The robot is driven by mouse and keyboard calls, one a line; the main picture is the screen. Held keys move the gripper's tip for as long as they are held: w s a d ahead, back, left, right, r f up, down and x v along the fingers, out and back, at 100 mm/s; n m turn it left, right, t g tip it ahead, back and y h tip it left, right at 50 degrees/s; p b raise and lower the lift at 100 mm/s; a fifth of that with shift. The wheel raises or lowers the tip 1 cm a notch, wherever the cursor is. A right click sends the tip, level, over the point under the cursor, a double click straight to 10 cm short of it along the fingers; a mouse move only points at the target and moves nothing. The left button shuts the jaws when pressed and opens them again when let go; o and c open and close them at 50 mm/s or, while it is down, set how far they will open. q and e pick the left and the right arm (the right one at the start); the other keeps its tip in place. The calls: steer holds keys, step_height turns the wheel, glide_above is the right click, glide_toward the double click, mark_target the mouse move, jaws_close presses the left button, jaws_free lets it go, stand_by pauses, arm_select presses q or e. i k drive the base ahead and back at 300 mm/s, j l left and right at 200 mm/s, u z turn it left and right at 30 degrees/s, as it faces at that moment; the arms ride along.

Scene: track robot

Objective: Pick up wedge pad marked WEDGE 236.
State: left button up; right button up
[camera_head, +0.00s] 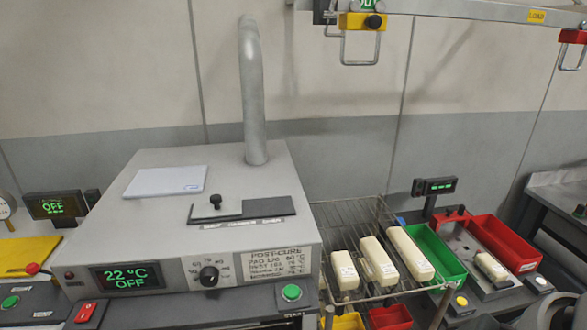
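Three cream pads with small white labels stand side by side on a wire rack: a left pad (345,270), a middle pad (379,261) and a right pad (410,254). A fourth, smaller cream pad (490,266) lies on a grey plate (465,246) at the right. The labels are too small to read, so I cannot tell which pad is marked WEDGE 236. Neither of my grippers can be made out in the head view.
A grey post-cure oven (205,225) with a vertical pipe (252,95) fills the left, its display reading 22 °C OFF. A wire rack (345,215) stands beside it. A green bin (442,254) and a red bin (507,243) flank the grey plate. Yellow and red bins sit below the rack.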

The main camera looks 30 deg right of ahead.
mark_target(421, 269)
steer(key=z, duration=1.8)
